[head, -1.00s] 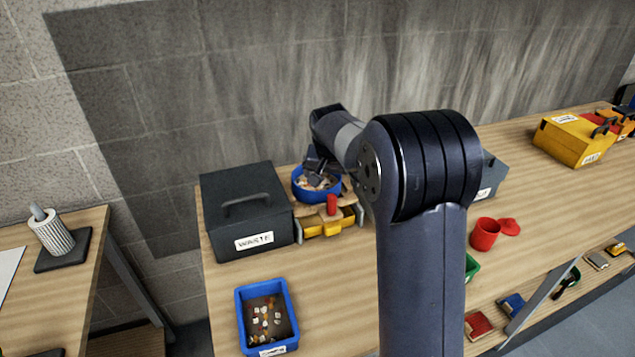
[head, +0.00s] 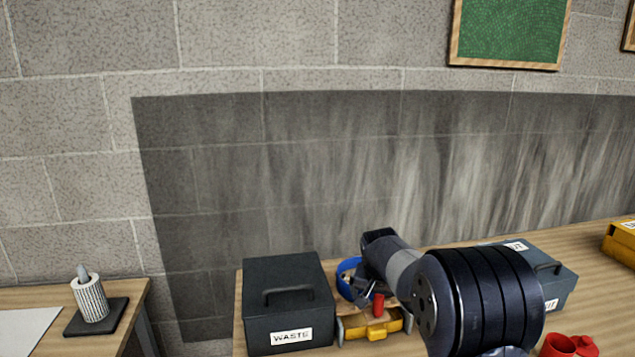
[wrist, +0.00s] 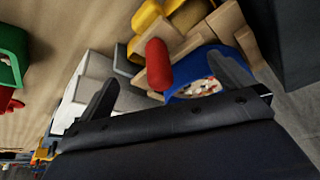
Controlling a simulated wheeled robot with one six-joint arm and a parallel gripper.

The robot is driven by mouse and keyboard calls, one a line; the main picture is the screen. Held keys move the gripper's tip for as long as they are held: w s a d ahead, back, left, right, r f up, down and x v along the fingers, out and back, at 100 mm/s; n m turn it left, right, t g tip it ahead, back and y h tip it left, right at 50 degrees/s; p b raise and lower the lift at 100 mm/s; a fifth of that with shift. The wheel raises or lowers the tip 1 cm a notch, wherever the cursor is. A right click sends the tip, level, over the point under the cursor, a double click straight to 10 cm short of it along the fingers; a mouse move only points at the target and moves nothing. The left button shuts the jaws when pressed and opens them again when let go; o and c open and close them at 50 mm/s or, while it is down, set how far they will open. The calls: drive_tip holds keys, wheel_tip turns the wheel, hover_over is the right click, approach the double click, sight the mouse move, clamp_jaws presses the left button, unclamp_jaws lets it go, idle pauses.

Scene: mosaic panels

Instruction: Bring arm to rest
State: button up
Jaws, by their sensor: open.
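My arm (head: 480,300) reaches from the lower right of the head view toward the back of the bench. My gripper (wrist: 165,72) is open, with its two dark fingers spread and nothing between them that I can see gripped. It is close to a blue bowl (head: 345,275) holding small pale pieces; the bowl also shows beside the right finger in the wrist view (wrist: 178,97). A red cylinder (wrist: 157,64) is in front of the bowl, with wooden blocks around it. Whether the fingers touch anything, I cannot tell.
A dark box labelled WASTE (head: 290,290) stands left of the bowl. A yellow drawer-like piece (head: 372,330) is below the red cylinder. Another grey box (head: 550,285) stands behind my arm. Red cups (head: 560,345) are at lower right. The wall is behind.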

drive_tip(key=shift+s+f+b, duration=0.1)
drive_tip(key=shift+f+b, duration=0.2)
drive_tip(key=shift+f, duration=0.45)
drive_tip(key=shift+s+r, duration=0.15)
drive_tip(key=shift+s, duration=0.05)
drive_tip(key=shift+r, duration=0.15)
